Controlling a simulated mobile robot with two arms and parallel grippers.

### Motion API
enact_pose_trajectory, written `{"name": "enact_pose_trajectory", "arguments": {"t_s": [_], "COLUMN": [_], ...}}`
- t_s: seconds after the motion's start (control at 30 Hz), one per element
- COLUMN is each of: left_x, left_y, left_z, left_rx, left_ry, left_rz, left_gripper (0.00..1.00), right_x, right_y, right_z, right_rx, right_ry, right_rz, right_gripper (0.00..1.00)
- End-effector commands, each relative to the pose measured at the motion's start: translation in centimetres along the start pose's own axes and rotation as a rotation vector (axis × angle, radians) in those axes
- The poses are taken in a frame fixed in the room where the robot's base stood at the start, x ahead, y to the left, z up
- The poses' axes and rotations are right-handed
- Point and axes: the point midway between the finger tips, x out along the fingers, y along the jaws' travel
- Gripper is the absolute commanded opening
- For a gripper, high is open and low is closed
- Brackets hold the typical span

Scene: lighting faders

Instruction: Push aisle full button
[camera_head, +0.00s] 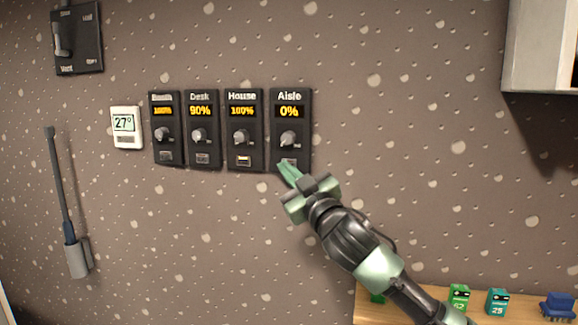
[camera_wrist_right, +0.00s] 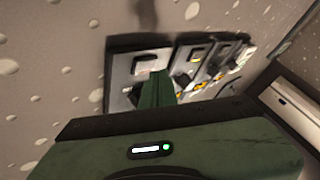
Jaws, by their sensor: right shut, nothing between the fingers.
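The Aisle panel (camera_head: 303,128) is the rightmost of several dark fader panels on the wall in the head view. Its display reads 0%, with a knob (camera_head: 288,140) below it. The full button (camera_head: 289,161) is a small grey rectangle under the knob, partly behind my fingertips. My right gripper (camera_head: 286,170) is shut and empty, its tips at the lower edge of the Aisle panel. In the right wrist view the shut fingers (camera_wrist_right: 158,88) point at the nearest panel (camera_wrist_right: 122,70); I cannot tell whether they touch the button. My left gripper is not in view.
Beside it are the House panel (camera_head: 258,130) at 100%, lit at its button, the Desk panel (camera_head: 215,130) at 90%, and another at 100%. A thermostat (camera_head: 126,128) hangs left. A white cabinet (camera_head: 535,45) juts out upper right. A wooden shelf (camera_head: 410,307) with small blocks is below.

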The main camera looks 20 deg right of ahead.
Motion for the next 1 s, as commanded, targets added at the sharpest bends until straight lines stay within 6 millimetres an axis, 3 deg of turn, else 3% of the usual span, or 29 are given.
{"name": "enact_pose_trajectory", "arguments": {"t_s": [1.0], "left_x": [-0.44], "left_y": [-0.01], "left_z": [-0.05], "left_rx": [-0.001], "left_ry": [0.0], "left_rz": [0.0], "left_gripper": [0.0], "right_x": [0.69], "right_y": [0.53], "right_z": [0.48], "right_rx": [0.0], "right_ry": [-0.001], "right_rz": [0.0], "right_gripper": [0.0]}}
